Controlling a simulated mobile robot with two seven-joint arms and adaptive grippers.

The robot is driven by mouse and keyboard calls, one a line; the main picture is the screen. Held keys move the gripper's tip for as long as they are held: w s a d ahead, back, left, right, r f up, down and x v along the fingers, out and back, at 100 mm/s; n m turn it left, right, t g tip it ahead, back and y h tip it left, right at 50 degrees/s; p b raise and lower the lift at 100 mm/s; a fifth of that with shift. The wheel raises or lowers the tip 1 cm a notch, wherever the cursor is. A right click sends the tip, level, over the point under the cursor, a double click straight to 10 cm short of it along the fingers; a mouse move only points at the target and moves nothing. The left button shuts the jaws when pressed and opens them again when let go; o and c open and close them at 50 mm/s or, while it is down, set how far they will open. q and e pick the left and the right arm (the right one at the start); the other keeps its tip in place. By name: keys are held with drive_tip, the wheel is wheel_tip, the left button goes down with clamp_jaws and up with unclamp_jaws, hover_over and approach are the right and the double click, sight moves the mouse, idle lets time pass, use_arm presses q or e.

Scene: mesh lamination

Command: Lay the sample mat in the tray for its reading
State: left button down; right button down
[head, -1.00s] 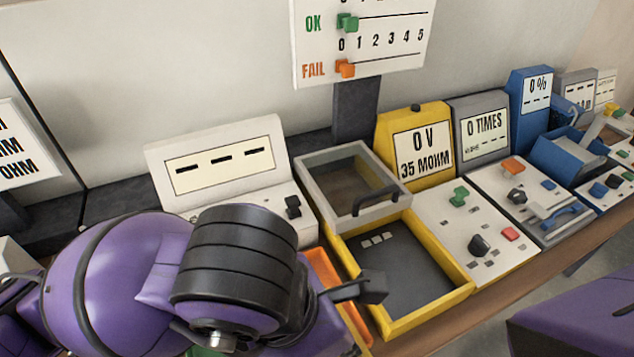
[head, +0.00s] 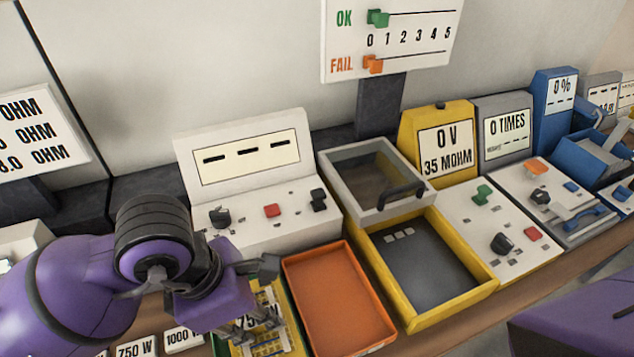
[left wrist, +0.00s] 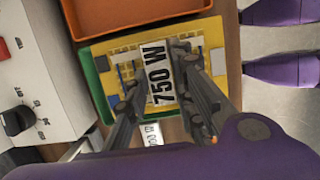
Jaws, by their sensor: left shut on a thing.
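The sample mat (head: 284,318) is yellow with a mesh pattern and a white 750 W block (left wrist: 160,75). It shows under my left gripper (head: 250,326), over a green tray (head: 222,346). In the left wrist view, the fingers of my left gripper (left wrist: 160,88) are on both sides of the white block and shut on it. The green rim shows along two sides of the mat (left wrist: 213,62). I cannot tell whether the mat is lifted clear. My right gripper is not in view.
A grey-framed lid (head: 345,157) with a dark handle stands behind the yellow tray. A white console (head: 245,155) shows dashes. Tiles marked 750 W (head: 135,349) and 1000 W (head: 183,340) lie at front left.

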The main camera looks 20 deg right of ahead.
sight(248, 321)
use_arm(q)
drive_tip(key=w+f, duration=0.1)
drive_tip(key=w+a+f, duration=0.1)
drive_tip(key=shift+f, duration=0.3)
drive_tip(key=shift+a+f, duration=0.15)
drive_tip(key=shift+f, duration=1.55)
drive_tip(key=shift+f, duration=0.1)
drive_tip(key=c, duration=1.5)
unclamp_jaws()
drive_tip(key=v, duration=1.2)
